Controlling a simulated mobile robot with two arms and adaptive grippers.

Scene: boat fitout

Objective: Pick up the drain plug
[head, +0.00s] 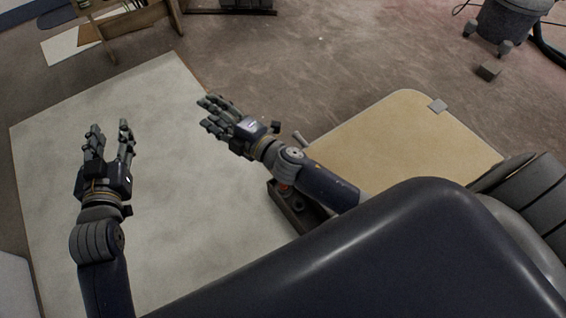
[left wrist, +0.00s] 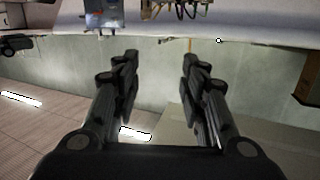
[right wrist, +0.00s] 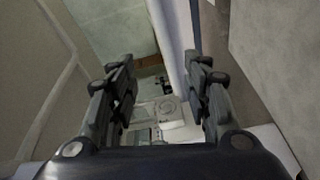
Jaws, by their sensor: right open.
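I cannot make out the drain plug for certain in any view. A dark tray (head: 300,213) with a small orange-red item (head: 283,187) inside is partly hidden by my right forearm; I cannot tell what that item is. My left gripper (head: 110,130) is open over the pale board, and its two fingers stand apart with nothing between them in the left wrist view (left wrist: 160,68). My right gripper (head: 206,112) is over the board's right edge. It is open and empty in the right wrist view (right wrist: 160,68).
The large pale board (head: 190,215) lies under both hands. A grey vacuum (head: 507,22) and a small block (head: 488,71) stand on the brown floor (head: 330,60), which is largely clear.

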